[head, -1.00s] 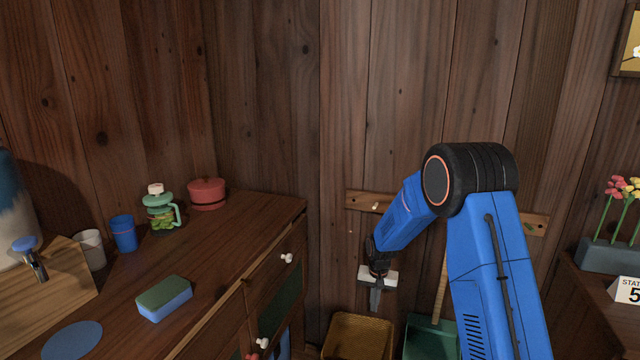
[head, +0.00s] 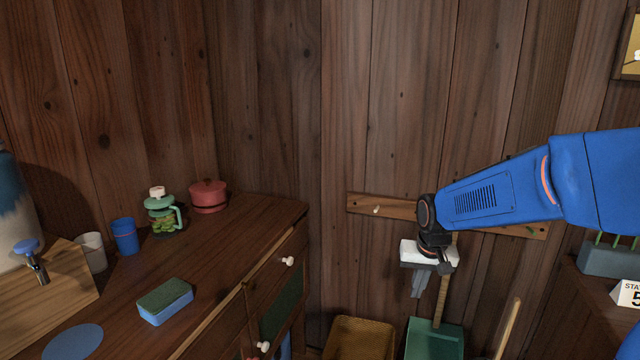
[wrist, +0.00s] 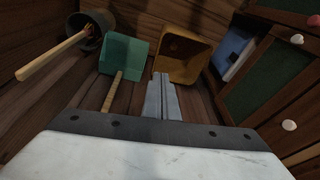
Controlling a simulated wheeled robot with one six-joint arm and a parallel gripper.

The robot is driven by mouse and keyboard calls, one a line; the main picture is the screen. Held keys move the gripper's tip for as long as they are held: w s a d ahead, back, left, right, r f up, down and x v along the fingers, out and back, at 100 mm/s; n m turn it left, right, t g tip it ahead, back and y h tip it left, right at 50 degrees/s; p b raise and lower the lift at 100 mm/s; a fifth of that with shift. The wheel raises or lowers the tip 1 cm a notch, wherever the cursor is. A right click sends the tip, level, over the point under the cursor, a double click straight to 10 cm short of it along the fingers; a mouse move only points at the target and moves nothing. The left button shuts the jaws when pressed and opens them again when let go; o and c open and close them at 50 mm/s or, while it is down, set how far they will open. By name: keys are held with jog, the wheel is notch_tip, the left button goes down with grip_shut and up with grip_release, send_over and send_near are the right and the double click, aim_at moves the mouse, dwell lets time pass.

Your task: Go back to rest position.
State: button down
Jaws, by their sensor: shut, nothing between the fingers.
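My gripper (head: 419,284) hangs pointing down in the head view, in front of the wooden wall and to the right of the cabinet. In the wrist view my gripper (wrist: 163,95) shows its two grey fingers together, with nothing between them. My blue arm reaches in from the right side of the head view, and the white and grey wrist body sits just above the fingers. The fingers appear apart from everything around them.
A wooden cabinet (head: 225,262) on the left bears a sponge (head: 165,301), a blue cup (head: 124,236), a jar (head: 163,212) and a red pot (head: 208,196). Below are a woven basket (head: 360,340), a green dustpan (head: 436,340) and a dark bucket (wrist: 88,32). A peg rail (head: 385,207) crosses the wall.

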jog(key=s+d+r+n+t, duration=0.1)
jog(key=s+d+r, duration=0.1)
jog(key=s, duration=1.2)
jog(key=s+d+r+t, duration=0.1)
jog(key=s+r, duration=0.2)
jog(key=s, duration=1.1)
jog(key=shift+s+d+r+n, duration=0.25)
jog(key=shift+d+r+n, duration=0.1)
jog(key=shift+n, duration=0.05)
